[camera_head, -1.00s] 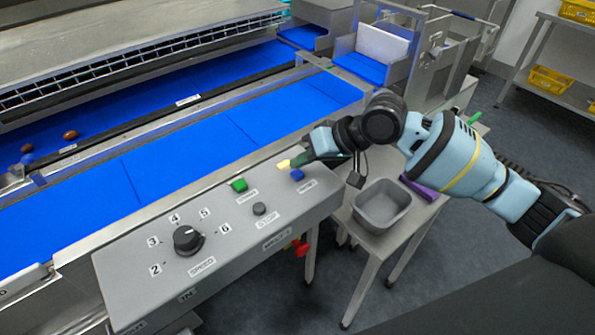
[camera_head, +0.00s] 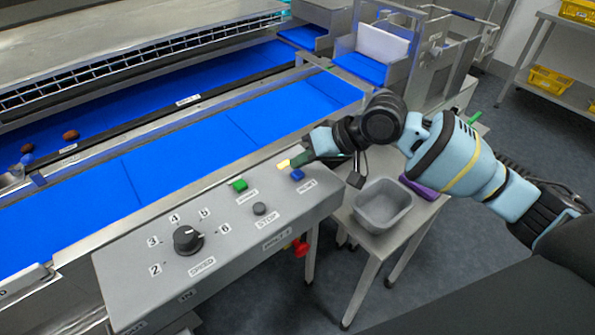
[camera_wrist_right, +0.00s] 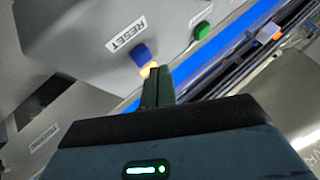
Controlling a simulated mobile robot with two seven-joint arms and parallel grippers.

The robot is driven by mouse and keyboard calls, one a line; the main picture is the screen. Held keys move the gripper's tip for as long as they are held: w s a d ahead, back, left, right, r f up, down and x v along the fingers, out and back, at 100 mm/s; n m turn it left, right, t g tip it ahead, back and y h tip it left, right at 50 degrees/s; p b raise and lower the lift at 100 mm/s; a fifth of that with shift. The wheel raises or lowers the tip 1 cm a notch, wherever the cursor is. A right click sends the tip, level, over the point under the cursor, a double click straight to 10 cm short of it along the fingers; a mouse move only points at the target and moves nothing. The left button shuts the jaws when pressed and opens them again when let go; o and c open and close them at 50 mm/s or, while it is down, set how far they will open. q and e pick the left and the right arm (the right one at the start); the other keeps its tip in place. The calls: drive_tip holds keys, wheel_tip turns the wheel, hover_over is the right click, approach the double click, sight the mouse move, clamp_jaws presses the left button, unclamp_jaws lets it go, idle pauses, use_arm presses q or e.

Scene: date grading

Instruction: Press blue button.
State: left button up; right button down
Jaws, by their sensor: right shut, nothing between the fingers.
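The blue button (camera_head: 297,174) sits on the sloped grey control panel (camera_head: 140,262), near its right end. In the right wrist view the blue button (camera_wrist_right: 141,53) stands beside the RESET label. My right gripper (camera_head: 287,164) is shut and empty, its yellowish fingertips just above and left of the blue button in the head view. In the right wrist view the fingertips (camera_wrist_right: 149,71) lie very close to the button's edge; I cannot tell whether they touch it. My left gripper is not in view.
A green button (camera_head: 239,185), a dark stop button (camera_head: 260,209) and a black speed knob (camera_head: 187,239) share the panel. A blue conveyor (camera_head: 190,157) runs behind it. A grey bin (camera_head: 382,207) stands on a small table at right.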

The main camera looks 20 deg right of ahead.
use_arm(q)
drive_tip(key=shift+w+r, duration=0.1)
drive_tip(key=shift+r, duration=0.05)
use_arm(e)
drive_tip(key=shift+f, duration=0.1)
drive_tip(key=shift+f, duration=0.25)
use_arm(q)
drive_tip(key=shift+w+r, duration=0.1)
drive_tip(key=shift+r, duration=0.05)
